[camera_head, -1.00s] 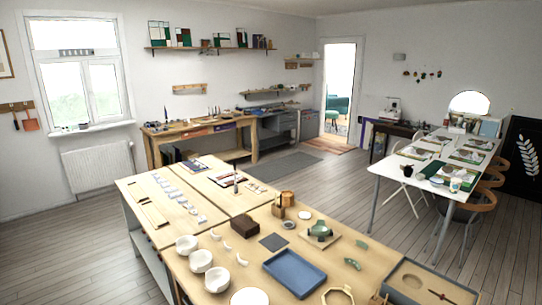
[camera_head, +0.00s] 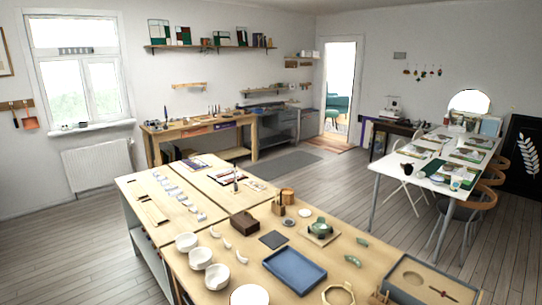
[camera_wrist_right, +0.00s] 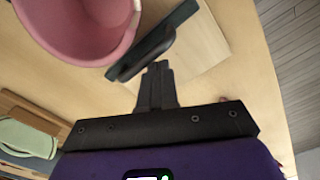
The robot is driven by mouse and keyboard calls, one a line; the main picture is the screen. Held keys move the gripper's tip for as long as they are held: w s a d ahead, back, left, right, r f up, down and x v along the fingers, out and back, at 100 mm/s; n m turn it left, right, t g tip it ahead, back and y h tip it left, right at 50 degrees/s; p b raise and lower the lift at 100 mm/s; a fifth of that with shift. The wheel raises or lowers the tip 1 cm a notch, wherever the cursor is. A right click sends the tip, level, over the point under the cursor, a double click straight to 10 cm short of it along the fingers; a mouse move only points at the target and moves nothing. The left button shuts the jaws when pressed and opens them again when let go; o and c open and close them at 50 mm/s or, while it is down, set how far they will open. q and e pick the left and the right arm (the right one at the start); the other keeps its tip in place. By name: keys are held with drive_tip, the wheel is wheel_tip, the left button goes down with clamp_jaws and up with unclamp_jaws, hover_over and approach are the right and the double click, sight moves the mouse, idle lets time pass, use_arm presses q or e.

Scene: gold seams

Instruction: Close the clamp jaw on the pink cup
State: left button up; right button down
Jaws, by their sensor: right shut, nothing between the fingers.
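The pink cup (camera_wrist_right: 84,22) fills the upper left of the right wrist view, its rim and part of its wall cut off by the frame. A dark green bar (camera_wrist_right: 180,22) with a black rounded end piece (camera_wrist_right: 146,58), seemingly the clamp jaw, lies just right of the cup. Whether the jaw touches the cup I cannot tell. My right gripper (camera_wrist_right: 156,70) is shut and empty, its fingertips right by the black end piece; contact is unclear. Neither gripper shows in the head view. I cannot surely make out the pink cup or clamp there.
A pale board (camera_wrist_right: 190,55) lies under the bar on a wooden top. A green dish (camera_wrist_right: 28,137) and brown wood pieces (camera_wrist_right: 35,112) are at left. In the head view, a workbench holds white bowls (camera_head: 201,258), a blue tray (camera_head: 294,271) and a sand tray (camera_head: 430,284).

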drive_tip(key=shift+s+d, duration=1.6)
drive_tip(key=shift+s, duration=0.2)
drive_tip(key=shift+w+a+b, duration=0.15)
drive_tip(key=shift+b, duration=0.15)
drive_tip(key=shift+w+a, duration=0.2)
drive_tip(key=shift+w, duration=0.15)
wheel_tip(320, 180, up, 9)
drive_tip(key=p, duration=0.6)
drive_tip(key=shift+p, duration=0.35)
